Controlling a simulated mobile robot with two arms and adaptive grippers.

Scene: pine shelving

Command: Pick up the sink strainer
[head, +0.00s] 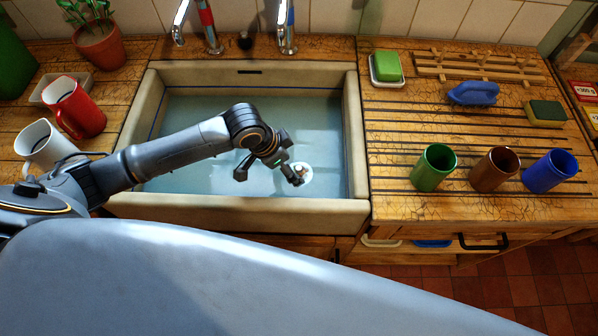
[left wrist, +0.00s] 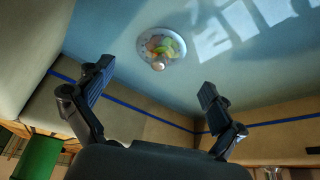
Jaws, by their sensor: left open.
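The sink strainer (head: 306,178) is a small pale disc with a knob, lying in the sink (head: 335,215) right of its middle. It is partly hidden behind a finger of my left gripper (head: 269,177) in the head view. In the left wrist view the strainer (left wrist: 172,38) is a round white rim with coloured bits in it and a rounded knob. My left gripper (left wrist: 156,78) is open and empty, with the strainer beyond its fingertips. I cannot tell the exact gap. My right gripper is out of view.
The sink walls surround the left gripper. Two taps (head: 207,25) stand behind. Red (head: 75,108) and white (head: 38,143) mugs are at left. Green (head: 434,168), brown (head: 494,169) and blue (head: 550,171) cups stand on the right drainboard.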

